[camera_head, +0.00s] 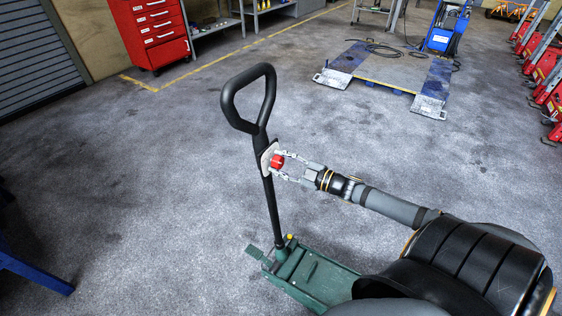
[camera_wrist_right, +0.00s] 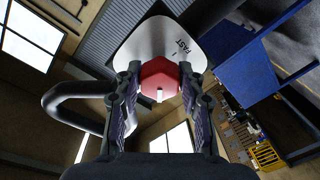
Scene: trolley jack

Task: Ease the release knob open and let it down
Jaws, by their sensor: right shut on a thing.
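The green trolley jack (camera_head: 318,278) stands on the floor at the lower middle of the head view. Its black handle (camera_head: 271,205) rises upright to a loop grip at the top. The red release knob (camera_head: 277,162) sits on a pale plate (camera_head: 266,158) below the loop. In the right wrist view the red knob (camera_wrist_right: 160,78) lies between my fingers, in front of the plate (camera_wrist_right: 158,46), which reads "FAST". My right gripper (camera_head: 281,165) comes from the right and is shut on the knob. My left gripper is not in view.
A red tool cabinet (camera_head: 153,30) stands at the back left. A low lift platform (camera_head: 390,72) with blue sides lies at the back right. Red equipment (camera_head: 548,80) lines the right edge. A blue frame (camera_head: 32,268) is at the lower left. The floor around the jack is clear.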

